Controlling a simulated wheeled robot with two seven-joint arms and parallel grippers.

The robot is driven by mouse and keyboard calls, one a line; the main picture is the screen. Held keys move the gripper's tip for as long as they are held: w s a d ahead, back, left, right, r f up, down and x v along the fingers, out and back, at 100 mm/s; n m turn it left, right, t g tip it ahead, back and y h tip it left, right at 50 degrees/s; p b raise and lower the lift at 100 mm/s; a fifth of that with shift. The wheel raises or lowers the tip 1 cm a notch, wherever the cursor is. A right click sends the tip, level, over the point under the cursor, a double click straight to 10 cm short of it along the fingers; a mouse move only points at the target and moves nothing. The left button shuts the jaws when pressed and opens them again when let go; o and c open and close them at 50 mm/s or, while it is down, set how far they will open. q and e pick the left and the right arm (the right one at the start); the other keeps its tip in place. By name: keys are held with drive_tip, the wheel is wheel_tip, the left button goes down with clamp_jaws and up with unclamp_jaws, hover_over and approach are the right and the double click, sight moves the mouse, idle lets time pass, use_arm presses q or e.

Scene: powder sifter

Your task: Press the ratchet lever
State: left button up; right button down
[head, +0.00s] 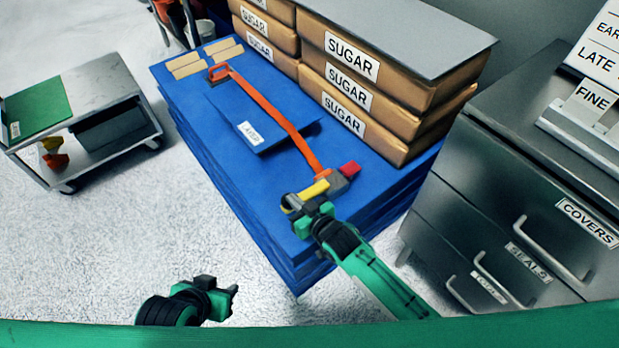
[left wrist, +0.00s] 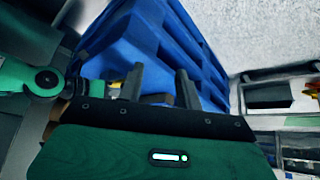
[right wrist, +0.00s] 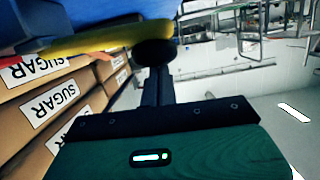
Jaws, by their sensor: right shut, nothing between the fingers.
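The ratchet has a yellow lever (head: 313,190), a grey body (head: 338,184) and a red part (head: 350,169). It sits at the near end of an orange strap (head: 275,115) on the blue pallet stack (head: 215,150). My right gripper (head: 302,212) is at the lever's near end, its fingers shut and empty. In the right wrist view the yellow lever (right wrist: 100,42) crosses just beyond the shut fingers (right wrist: 157,82); I cannot tell if they touch. A dark round piece hides the fingertips there. My left gripper (head: 232,290) is open and empty, low beside the stack; its fingers (left wrist: 160,82) are apart.
Boxes labelled SUGAR (head: 345,90) stand on the pallet's back right. A blue panel (head: 255,110) lies under the strap. A steel drawer cabinet (head: 500,200) is at right, a small cart (head: 100,110) at left. The floor (head: 110,240) between cart and pallets is clear.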

use_arm(q)
drive_tip(key=shift+s+a+r, duration=0.1)
drive_tip(key=shift+s+a, duration=0.05)
drive_tip(key=shift+a, duration=0.05)
use_arm(e)
drive_tip(key=shift+s+a+f+n, duration=0.15)
drive_tip(key=shift+f+n, duration=0.15)
drive_tip(key=shift+f, duration=0.3)
use_arm(q)
drive_tip(key=shift+s+a, duration=0.1)
